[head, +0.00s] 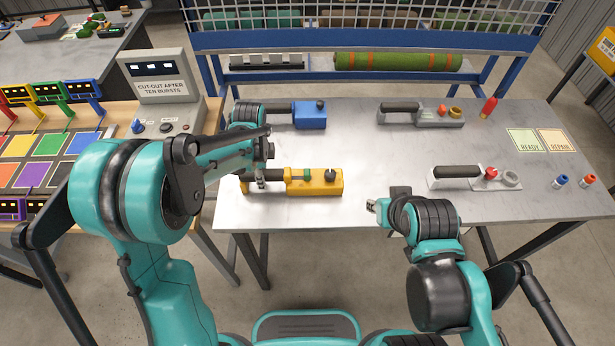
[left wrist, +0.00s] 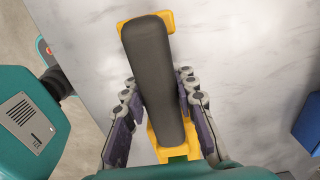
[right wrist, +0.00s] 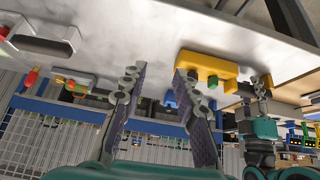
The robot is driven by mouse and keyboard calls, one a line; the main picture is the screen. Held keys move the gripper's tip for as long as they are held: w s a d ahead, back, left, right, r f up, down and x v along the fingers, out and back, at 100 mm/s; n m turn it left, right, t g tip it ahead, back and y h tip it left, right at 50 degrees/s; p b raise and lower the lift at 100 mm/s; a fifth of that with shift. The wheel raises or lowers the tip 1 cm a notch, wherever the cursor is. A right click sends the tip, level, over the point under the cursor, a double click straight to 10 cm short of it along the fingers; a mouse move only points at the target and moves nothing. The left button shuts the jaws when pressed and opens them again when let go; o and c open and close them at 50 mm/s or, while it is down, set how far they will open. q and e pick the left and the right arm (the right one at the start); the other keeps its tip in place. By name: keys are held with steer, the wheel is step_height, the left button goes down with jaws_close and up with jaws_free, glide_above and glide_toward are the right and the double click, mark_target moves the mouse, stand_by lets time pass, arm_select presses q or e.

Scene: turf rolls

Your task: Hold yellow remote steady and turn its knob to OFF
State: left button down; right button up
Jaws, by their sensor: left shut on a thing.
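The yellow remote (head: 316,188) lies near the front left of the steel table, with a black handle, a green button (head: 307,174) and a black knob (head: 330,174). My left gripper (head: 262,180) is shut on its black handle; in the left wrist view the fingers sit on both sides of the handle (left wrist: 152,75). The knob's pointer and the OFF mark are too small to read. My right gripper (right wrist: 156,75) is open and empty, right of the remote at the table's front edge. The yellow remote (right wrist: 207,64) also shows in the right wrist view.
A blue remote (head: 311,115) lies behind the yellow one. A grey remote (head: 421,117) and a white one (head: 474,177) lie to the right, with a red bottle-like piece (head: 489,108). A control box (head: 165,85) stands on the left table. Bare table lies between the remotes.

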steer(key=shift+o, duration=0.8)
steer(key=w+a+r+n+g, duration=0.3)
steer(key=w+a+r+n, duration=0.1)
steer(key=w+n, duration=0.3)
steer(key=shift+w+a+r+g, duration=0.15)
steer(key=shift+w+g, duration=0.15)
steer(key=shift+w, duration=0.4)
steer(key=n+g, duration=0.3)
steer(key=n, duration=0.5)
glide_above(331, 173)
steer(key=f, duration=0.1)
step_height(331, 173, down, 12)
steer(key=shift+w+f, duration=0.1)
steer(key=shift+f, duration=0.05)
jaws_close()
